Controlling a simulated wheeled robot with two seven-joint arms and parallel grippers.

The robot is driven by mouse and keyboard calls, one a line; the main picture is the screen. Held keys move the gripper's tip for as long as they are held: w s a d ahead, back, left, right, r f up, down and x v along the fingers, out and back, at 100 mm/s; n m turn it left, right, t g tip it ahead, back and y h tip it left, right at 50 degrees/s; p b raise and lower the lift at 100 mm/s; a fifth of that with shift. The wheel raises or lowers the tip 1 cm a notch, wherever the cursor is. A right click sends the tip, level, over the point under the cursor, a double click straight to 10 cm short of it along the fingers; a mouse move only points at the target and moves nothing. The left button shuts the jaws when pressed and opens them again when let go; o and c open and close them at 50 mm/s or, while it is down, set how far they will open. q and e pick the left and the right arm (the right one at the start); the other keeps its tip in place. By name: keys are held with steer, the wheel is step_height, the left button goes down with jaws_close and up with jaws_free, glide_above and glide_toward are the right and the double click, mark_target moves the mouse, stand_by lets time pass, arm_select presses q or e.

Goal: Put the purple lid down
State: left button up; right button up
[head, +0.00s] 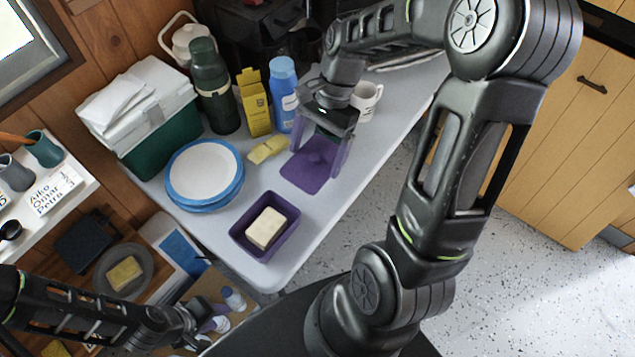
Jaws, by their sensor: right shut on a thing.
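The purple lid (308,176) is a flat rectangle with a raised middle, at or just above the pale table (275,268), right of the plates. My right gripper (320,154) comes down over it from above and is shut on it. The gripper partly hides the lid's far side, and I cannot tell whether the lid touches the table. A purple open tub (286,254) holding a pale yellow block (265,229) stands nearer the table's front corner. My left gripper (216,326) is low at the bottom left, away from the lid; its finger opening is unclear.
Blue-rimmed plates (203,171), a yellow sponge (267,150), a yellow box (254,102), a blue bottle (283,94), a dark green flask (213,86) and a white mug (366,100) stand around the lid. A green cooler (163,143) is at left. Bare tabletop lies right of the tub.

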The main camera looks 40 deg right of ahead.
mark_target(325, 151)
steer(key=shift+f, duration=3.1)
steer(key=shift+f, duration=1.9)
steer(key=shift+f, duration=0.1)
steer(key=o, duration=1.1)
steer(key=v, duration=1.2)
steer(key=shift+d, duration=0.1)
